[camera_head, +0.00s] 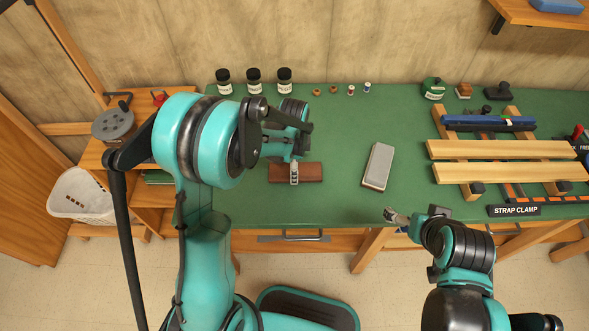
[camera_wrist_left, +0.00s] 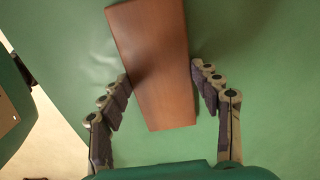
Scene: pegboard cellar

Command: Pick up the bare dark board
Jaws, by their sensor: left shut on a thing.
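The bare dark board (camera_head: 312,172) is a plain reddish-brown rectangle at the front of the green bench top, left of the middle. In the left wrist view the board (camera_wrist_left: 152,40) runs up between the fingers to the top edge. My left gripper (camera_head: 294,172) is over the board, and in its wrist view the gripper (camera_wrist_left: 160,76) is shut on the board, one finger at each long side. I cannot tell whether the board is clear of the bench. My right gripper (camera_head: 395,215) is near the bench's front edge, away from the board; its finger gap is unclear.
A grey whetstone (camera_head: 378,166) lies right of the board. Dark-lidded jars (camera_head: 254,82) and small pots (camera_head: 333,90) stand along the back. A strap clamp rack (camera_head: 500,150) with pale wooden bars fills the right side. The bench between jars and whetstone is clear.

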